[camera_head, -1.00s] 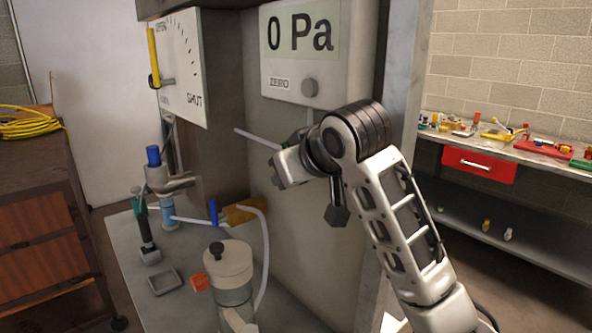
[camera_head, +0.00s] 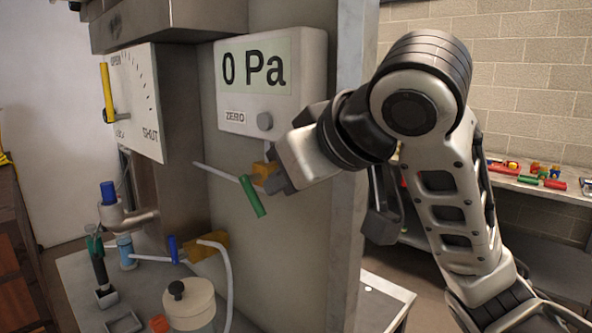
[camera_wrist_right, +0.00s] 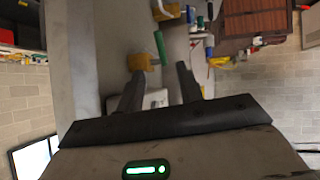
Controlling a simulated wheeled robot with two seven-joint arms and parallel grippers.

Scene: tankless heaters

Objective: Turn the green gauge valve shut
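The green gauge valve handle (camera_head: 252,196) is a bar slanting down to the right, on a brass valve body (camera_head: 262,174) below the pressure gauge. A thin pale tube runs to it from the left. My right gripper (camera_head: 277,181) is just right of the handle, close to the brass body. In the right wrist view its two fingers (camera_wrist_right: 161,72) are apart with nothing held. The green handle (camera_wrist_right: 160,47) shows beyond the fingertips, and the brass body (camera_wrist_right: 141,62) is near the left fingertip. I cannot tell whether they touch. My left gripper is not in view.
A dial panel (camera_head: 137,105) with a yellow lever (camera_head: 107,92) is at left. A blue-handled valve (camera_head: 173,248) and a white canister (camera_head: 189,304) stand below. A cluttered bench is at right.

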